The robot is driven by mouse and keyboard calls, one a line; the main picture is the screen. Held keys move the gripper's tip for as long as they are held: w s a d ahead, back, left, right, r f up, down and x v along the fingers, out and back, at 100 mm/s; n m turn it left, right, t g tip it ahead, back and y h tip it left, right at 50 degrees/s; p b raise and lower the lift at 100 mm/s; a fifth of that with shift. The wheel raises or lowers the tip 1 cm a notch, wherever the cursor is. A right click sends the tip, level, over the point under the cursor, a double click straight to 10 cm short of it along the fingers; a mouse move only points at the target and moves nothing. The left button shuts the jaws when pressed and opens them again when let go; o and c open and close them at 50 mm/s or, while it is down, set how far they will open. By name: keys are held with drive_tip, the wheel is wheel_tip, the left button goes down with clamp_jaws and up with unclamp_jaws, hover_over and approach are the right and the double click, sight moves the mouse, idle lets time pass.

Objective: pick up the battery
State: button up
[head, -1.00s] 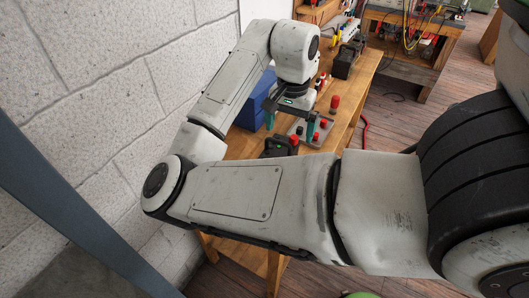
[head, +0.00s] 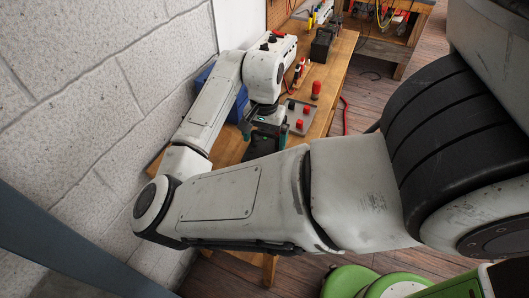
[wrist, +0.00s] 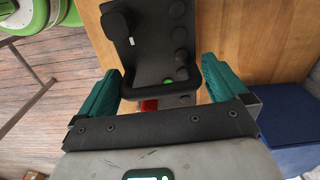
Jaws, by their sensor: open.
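The battery (wrist: 150,52) is a black box with round caps along its top, a raised block at one corner, a black handle and a small green spot. It fills the upper middle of the wrist view. My gripper (wrist: 160,70) is open, its two teal fingers on either side of the battery's handle end. I cannot tell whether they touch it. In the head view my gripper (head: 265,134) is low over the wooden bench, and my arm hides most of the battery.
A grey plate (head: 291,113) with red knobs lies just beyond my gripper, with a standing red part (head: 316,89) beside it. A blue box (head: 240,104) stands by the wall. A dark box (head: 321,45) sits farther along the wooden bench (head: 333,76).

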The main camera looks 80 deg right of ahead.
drive_tip(key=shift+f, duration=0.9)
drive_tip(key=c, duration=1.7)
drive_tip(key=shift+r, duration=0.15)
drive_tip(key=shift+c, duration=0.2)
